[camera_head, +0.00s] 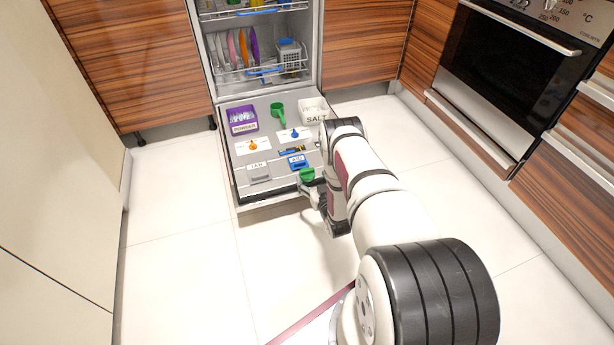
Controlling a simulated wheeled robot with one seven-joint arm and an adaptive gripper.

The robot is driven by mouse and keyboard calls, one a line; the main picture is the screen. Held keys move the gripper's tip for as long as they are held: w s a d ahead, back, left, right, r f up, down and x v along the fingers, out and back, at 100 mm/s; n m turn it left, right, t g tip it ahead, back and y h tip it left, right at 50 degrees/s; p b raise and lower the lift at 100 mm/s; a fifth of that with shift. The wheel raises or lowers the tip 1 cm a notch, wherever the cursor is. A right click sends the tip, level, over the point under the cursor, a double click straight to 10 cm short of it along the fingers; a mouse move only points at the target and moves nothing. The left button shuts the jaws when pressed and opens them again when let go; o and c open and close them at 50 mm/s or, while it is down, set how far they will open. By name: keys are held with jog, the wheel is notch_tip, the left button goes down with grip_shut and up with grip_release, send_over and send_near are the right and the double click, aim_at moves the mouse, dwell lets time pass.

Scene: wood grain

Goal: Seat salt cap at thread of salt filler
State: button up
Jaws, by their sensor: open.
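A round green piece (306,174), which looks like the salt cap, is at the front right edge of the open dishwasher door (236,172). My gripper (308,188) is open and right beside it, with the arm reaching in from the right. Whether the fingers touch the piece is too small to tell. The thread of the salt filler cannot be made out in this view; my arm covers part of the door's right side. A white box marked SALT (313,108) stands at the door's back right.
The door also bears a purple powder box (242,118), a green funnel-like piece (278,112), an orange knob (253,145), a blue knob (294,134), a grey tab box (259,172) and a blue box (297,161). Racks (262,72) stand behind. The floor in front is clear.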

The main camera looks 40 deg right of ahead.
aim_at(308, 172)
jog(key=shift+b+x, duration=1.6)
jog(key=shift+x, duration=1.2)
jog(key=shift+a, duration=0.15)
jog(key=shift+c, duration=0.5)
jog(key=c, duration=1)
